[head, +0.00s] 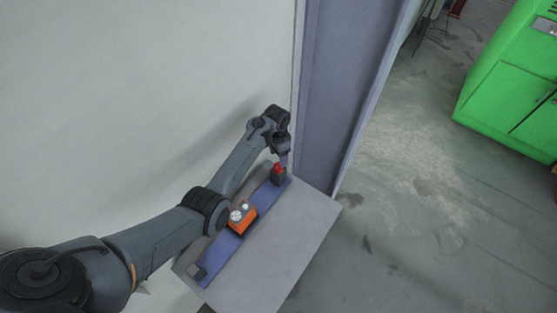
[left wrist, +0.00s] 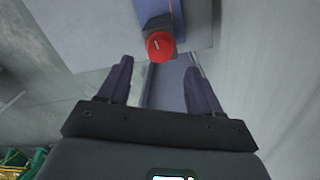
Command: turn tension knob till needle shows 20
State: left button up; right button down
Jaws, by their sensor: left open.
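The tension knob (head: 278,169) is red and sits on a dark block at the far end of a blue strip. In the left wrist view, the red knob (left wrist: 160,46) has a pale mark on its face and lies ahead of the fingertips, roughly midway between them. My left gripper (head: 284,156) is right by the knob in the head view; its fingers (left wrist: 161,62) are spread apart with nothing between them. An orange unit (head: 243,224) with a round white dial (head: 236,215) stands midway along the strip. The needle is too small to read. My right gripper is out of view.
The blue strip (head: 217,251) lies on a grey table (head: 285,240), with a small dark block (head: 197,272) at its near end. A pale wall (head: 130,90) is at left and a grey-blue column (head: 345,70) stands behind the table. A green cabinet (head: 510,85) is at upper right.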

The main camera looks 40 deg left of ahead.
aim_at(278, 165)
pick_arm(q)
jog(key=shift+a+r, duration=0.1)
jog(key=shift+r, duration=2.55)
